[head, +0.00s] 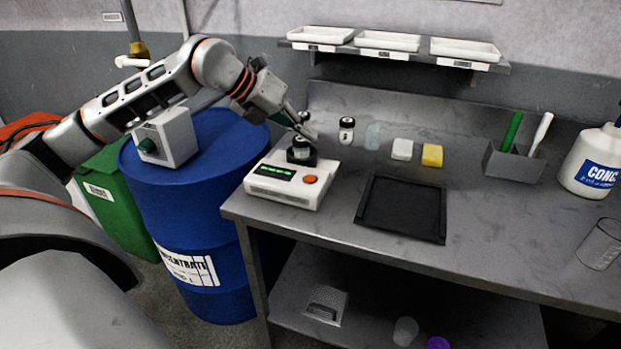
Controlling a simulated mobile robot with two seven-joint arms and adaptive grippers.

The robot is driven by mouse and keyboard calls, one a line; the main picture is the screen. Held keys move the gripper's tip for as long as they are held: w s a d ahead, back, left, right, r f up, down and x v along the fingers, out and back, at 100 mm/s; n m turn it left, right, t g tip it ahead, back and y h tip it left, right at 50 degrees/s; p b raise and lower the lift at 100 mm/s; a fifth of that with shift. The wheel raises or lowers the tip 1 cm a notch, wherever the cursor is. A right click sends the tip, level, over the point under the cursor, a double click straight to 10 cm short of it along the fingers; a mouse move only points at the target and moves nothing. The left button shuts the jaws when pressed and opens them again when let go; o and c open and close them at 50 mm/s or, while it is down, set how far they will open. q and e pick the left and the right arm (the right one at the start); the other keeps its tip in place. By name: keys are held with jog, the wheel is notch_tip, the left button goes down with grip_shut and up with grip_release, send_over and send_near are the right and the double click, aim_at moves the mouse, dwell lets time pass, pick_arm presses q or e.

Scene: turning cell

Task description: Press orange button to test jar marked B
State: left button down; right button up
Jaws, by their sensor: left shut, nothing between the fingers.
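A white tester (285,193) with a lit green display stands at the left end of the steel bench. Its orange button (310,179) is on the right of its front top. A small jar (302,145) with a dark lid sits in the dark holder on top of the tester. Another small jar (346,130) stands behind it on the bench. I cannot read a letter on either jar. My left gripper (302,126) is shut and empty just above the tester's jar, behind the orange button. I cannot tell whether it touches the jar. My right gripper is out of view.
A black tray (402,235) lies right of the tester. White and yellow blocks (432,155), a grey holder (515,163), a large white bottle (594,165) and a clear glass (600,245) are farther right. A blue drum (195,230) stands left, under my arm.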

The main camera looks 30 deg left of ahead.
pick_arm(q)
jog(key=f, duration=0.1)
jog(key=b, duration=0.5)
send_over(307, 178)
notch_tip(307, 178, down, 6)
jog(key=shift+f, duration=0.35)
jog(key=shift+f+b, duration=0.3)
jog(key=shift+b, duration=0.1)
jog(key=shift+f, duration=0.25)
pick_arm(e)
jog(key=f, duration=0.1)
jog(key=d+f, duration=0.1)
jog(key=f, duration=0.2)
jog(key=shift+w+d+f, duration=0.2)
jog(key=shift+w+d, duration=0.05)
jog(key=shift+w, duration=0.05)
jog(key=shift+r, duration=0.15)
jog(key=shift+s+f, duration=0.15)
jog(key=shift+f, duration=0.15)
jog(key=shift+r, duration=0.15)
